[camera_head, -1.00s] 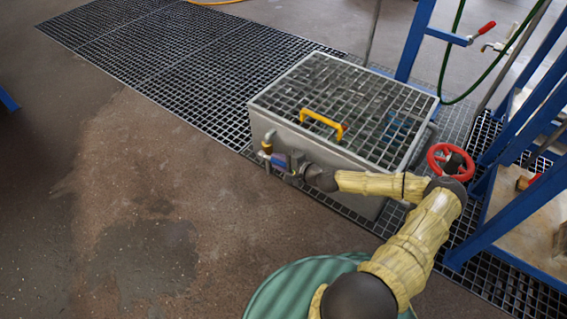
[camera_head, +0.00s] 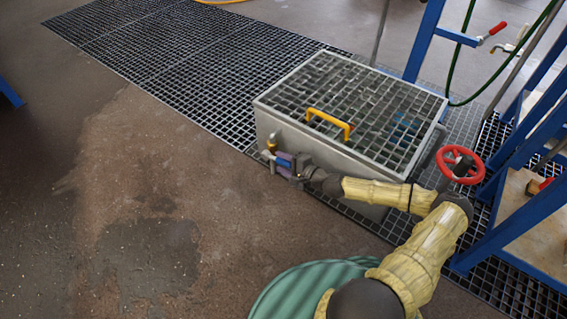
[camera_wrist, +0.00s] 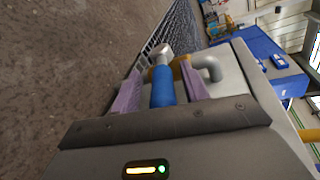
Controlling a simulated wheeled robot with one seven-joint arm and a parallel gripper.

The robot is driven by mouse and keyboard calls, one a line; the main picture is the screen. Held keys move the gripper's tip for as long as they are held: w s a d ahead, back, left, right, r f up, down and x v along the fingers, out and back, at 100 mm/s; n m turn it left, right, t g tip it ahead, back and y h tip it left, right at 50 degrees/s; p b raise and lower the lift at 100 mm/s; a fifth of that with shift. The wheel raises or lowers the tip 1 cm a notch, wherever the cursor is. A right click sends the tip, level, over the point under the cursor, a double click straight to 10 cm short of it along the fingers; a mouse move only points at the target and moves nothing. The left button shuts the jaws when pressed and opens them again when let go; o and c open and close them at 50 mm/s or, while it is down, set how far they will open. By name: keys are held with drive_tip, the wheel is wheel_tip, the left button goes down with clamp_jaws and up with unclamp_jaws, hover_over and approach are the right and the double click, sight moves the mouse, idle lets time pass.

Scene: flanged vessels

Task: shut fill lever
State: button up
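A blue-sleeved lever (camera_wrist: 162,88) with a bare metal end stands between the two purple fingers of my gripper (camera_wrist: 160,92) in the wrist view. Gaps show on both sides of the sleeve, so the fingers look open around it. Behind it are a brass fitting (camera_wrist: 182,66) and a grey bent pipe (camera_wrist: 209,68). In the head view my gripper (camera_head: 284,164) is at the near left corner of a grey grated tank (camera_head: 335,150), beside a small brass fitting (camera_head: 270,146). The lever is mostly hidden there by the gripper.
A yellow handle (camera_head: 328,122) stands on the tank's grating. A red handwheel (camera_head: 460,165) is close to my arm's elbow. Blue frame posts (camera_head: 520,225) stand at the right, with a red-handled lever (camera_head: 497,28) at the back. The brown floor (camera_head: 150,200) at the left is clear.

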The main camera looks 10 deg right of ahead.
drive_tip(key=shift+d+r, duration=0.1)
drive_tip(key=shift+d, duration=0.05)
drive_tip(key=shift+s+d+r+p, duration=0.2)
drive_tip(key=shift+s+d+p, duration=0.15)
drive_tip(key=shift+d+p, duration=0.1)
drive_tip(key=p+v, duration=0.7)
drive_tip(key=v, duration=0.9)
drive_tip(key=shift+s+f, duration=0.15)
drive_tip(key=shift+f, duration=0.05)
drive_tip(key=shift+a, duration=0.1)
